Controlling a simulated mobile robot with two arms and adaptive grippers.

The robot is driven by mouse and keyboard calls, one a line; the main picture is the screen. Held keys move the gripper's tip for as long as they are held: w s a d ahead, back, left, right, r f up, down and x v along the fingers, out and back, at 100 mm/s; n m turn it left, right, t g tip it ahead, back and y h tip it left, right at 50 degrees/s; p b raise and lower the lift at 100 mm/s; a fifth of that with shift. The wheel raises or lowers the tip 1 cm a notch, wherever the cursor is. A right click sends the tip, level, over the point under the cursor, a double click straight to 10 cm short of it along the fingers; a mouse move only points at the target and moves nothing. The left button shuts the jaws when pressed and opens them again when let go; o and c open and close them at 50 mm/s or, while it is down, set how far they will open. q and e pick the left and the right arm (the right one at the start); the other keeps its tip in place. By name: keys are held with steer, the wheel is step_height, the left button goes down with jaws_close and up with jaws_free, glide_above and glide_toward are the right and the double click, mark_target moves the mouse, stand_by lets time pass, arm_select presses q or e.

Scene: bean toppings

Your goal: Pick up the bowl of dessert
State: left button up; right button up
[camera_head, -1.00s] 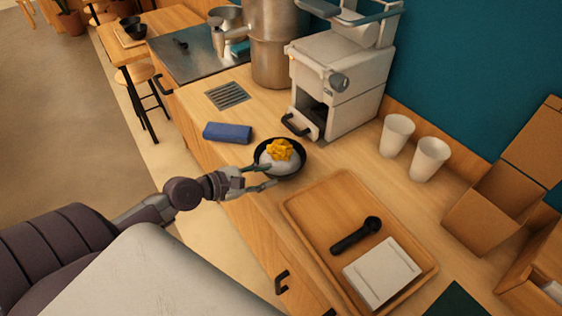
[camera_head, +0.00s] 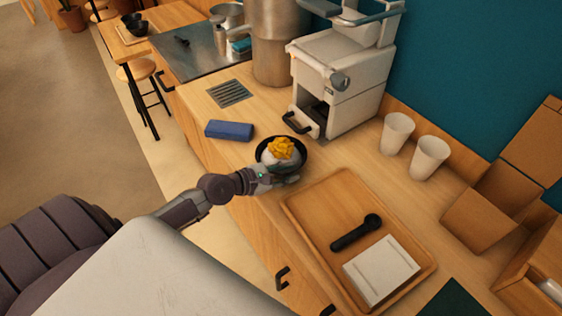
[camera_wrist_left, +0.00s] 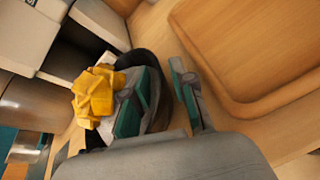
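The dessert bowl (camera_head: 299,167) is black and stands upright on the wooden counter. It holds a white mound topped with yellow-orange chunks (camera_head: 281,148). My left gripper (camera_head: 286,178) is at the bowl's near side. In the left wrist view, the dark bowl wall (camera_wrist_left: 160,92) lies between the two teal-padded fingers of my left gripper (camera_wrist_left: 166,98). One finger is over the inside of the bowl and the other is outside it. The fingers look apart, with a gap beside the wall. My right gripper is not in view.
A wooden tray (camera_head: 300,204) with a black scoop (camera_head: 352,234) and a white square dish (camera_head: 381,270) is close to the bowl's right. A blue block (camera_head: 229,130) lies to its left. A white machine (camera_head: 340,85) stands behind; two white cups (camera_head: 396,134) are farther right.

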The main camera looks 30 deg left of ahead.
arm_select(q)
jaws_close()
steer(key=shift+r, duration=0.15)
